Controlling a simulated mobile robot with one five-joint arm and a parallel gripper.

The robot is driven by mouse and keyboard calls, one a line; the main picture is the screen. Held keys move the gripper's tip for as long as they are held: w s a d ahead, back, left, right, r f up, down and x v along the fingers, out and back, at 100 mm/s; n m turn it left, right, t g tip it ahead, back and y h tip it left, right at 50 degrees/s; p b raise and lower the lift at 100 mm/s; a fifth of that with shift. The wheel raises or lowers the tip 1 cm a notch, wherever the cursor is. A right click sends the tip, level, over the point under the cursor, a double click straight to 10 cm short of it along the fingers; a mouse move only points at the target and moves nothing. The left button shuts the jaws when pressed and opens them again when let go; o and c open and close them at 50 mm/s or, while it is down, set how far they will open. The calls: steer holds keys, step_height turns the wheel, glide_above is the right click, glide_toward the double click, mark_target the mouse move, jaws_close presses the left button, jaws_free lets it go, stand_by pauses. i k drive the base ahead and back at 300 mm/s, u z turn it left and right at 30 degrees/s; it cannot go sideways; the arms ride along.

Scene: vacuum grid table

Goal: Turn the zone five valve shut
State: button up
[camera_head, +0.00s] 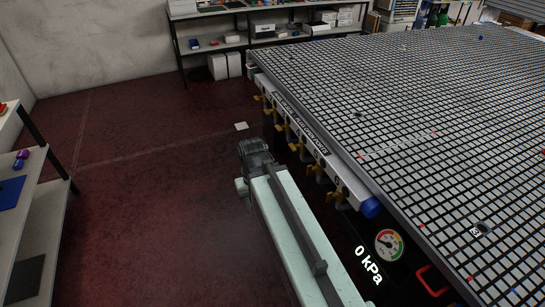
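A row of several yellow valve handles lines the grey manifold rail (345,183) along the near left edge of the grid table. The nearest handle (337,197) sits by the rail's blue end cap (371,207); another handle (315,169) is just beyond it, and the farthest handle (259,97) is near the table's back left corner. The zone markings are too small to read, so I cannot tell which valve is zone five or how far each is turned. No gripper fingers show in this view.
A long pale green body (300,232) with a dark ribbed end (256,153) lies beside the valves. A round gauge (389,245) and a "0 kPa" readout (369,265) are below the table edge. Red floor (150,200) is open between the left shelf (50,215) and the table.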

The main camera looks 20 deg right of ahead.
mark_target(309, 169)
steer(key=u, duration=0.35)
steer(key=i, duration=0.75)
steer(key=u, duration=0.25)
steer(key=k, duration=0.55)
steer(key=z, duration=0.15)
steer(key=k, duration=0.15)
steer(key=u, duration=0.35)
steer(key=i, duration=0.75)
steer(key=z, duration=0.05)
